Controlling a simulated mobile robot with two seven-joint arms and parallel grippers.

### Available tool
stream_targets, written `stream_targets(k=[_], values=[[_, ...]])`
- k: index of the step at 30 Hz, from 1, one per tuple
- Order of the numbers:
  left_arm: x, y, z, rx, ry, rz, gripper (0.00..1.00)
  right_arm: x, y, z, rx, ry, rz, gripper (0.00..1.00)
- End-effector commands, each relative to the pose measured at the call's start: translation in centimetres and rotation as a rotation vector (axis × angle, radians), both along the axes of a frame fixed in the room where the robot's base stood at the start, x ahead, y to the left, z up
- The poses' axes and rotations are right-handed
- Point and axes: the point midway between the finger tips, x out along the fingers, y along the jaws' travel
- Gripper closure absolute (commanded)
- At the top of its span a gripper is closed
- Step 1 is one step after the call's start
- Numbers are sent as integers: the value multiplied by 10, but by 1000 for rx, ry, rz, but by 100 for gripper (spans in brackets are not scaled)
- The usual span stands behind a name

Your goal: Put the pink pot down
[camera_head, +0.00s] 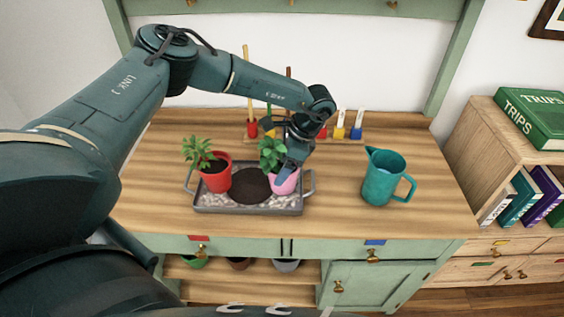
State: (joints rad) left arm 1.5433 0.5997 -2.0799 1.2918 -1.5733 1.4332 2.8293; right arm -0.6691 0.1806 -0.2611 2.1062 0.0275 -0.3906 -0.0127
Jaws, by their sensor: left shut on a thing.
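The pink pot (286,184) holds a leafy green plant (271,153) and is at the right end of a grey tray (247,211) on the wooden worktop. My left gripper (290,163) reaches down from above and is shut on the pink pot at its rim. The pot looks upright. I cannot tell whether its base touches the tray. My arm hides part of the pot's back and right side. My right gripper is not in view.
A red pot (217,175) with a plant stands at the tray's left end, beside dark soil (250,186). A teal pitcher (384,178) stands to the right. Coloured tools (340,126) stand behind. The worktop (338,205) between tray and pitcher is clear.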

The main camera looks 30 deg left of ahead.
Motion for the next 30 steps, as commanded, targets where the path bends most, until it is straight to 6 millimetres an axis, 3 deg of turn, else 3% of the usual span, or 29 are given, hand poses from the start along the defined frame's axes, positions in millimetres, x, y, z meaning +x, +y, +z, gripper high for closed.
stream_targets(k=[1,2,9,20,30], values=[[0,0,0,0,-2,1,77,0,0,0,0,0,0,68],[0,0,-1,0,0,0,25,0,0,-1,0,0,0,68],[0,0,0,0,0,0,5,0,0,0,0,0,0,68],[2,-2,6,-1,-2,0,4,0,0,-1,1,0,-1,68],[15,-25,67,-2,-5,-2,4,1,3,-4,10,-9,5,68]])
